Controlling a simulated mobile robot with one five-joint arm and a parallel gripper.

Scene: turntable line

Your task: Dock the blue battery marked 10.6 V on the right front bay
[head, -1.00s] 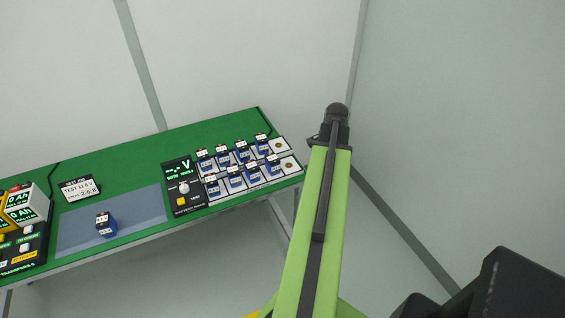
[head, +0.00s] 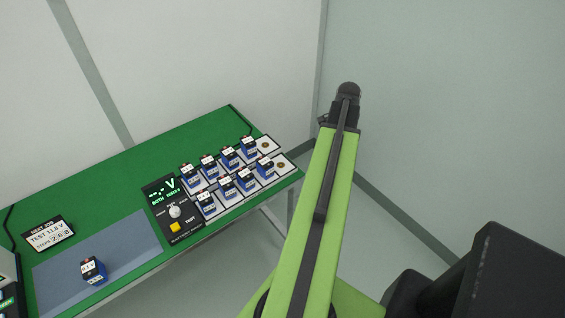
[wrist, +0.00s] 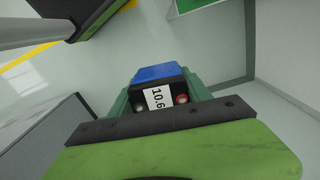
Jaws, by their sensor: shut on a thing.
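The blue battery marked 10.6 (wrist: 158,90), with a black top and a red terminal, shows in the wrist view. My gripper (wrist: 158,98) is shut on it, with a green finger on each side. In the head view the far end of my arm is in the air to the right of the table, and the held battery is hidden. The right front bay (head: 281,165) is a white pad with a round mark at the right end of the front row, and it is empty.
Several blue batteries (head: 226,185) fill the other bays in two rows; the back row's right end bay (head: 265,146) is empty. A tester panel (head: 169,212) is left of them. Another blue battery (head: 93,270) stands on a grey-blue mat (head: 125,245). Right of the table is open floor.

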